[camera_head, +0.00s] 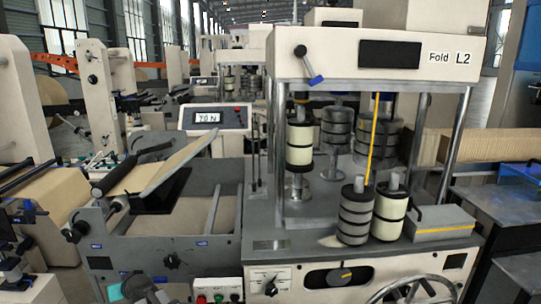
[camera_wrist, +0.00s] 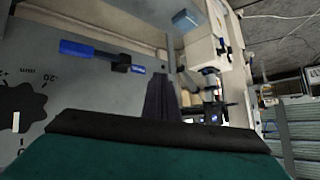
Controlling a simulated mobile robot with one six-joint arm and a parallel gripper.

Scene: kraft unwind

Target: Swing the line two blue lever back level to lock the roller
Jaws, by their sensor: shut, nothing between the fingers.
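In the wrist view, a lever with a blue grip (camera_wrist: 78,48) and a dark bar lies across a grey side panel. A small blue label (camera_wrist: 138,69) is at the bar's other end. My gripper (camera_wrist: 160,80) shows as dark fingers together, empty, below and right of the bar; I cannot tell whether they touch it. This view is turned, so the lever's true angle is unclear. In the head view, a dark shape at the bottom left seems to be my gripper, near a small blue part (camera_head: 160,279) on the grey side frame; I cannot tell whether this is the lever.
A black knob with a millimetre scale (camera_wrist: 18,115) is beside the lever. The head view shows the Fold L2 machine (camera_head: 385,50), a tension display (camera_head: 213,117), a push-button box (camera_head: 217,289) and a handwheel (camera_head: 415,290). An inclined plate (camera_head: 180,158) stands over the unwind frame.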

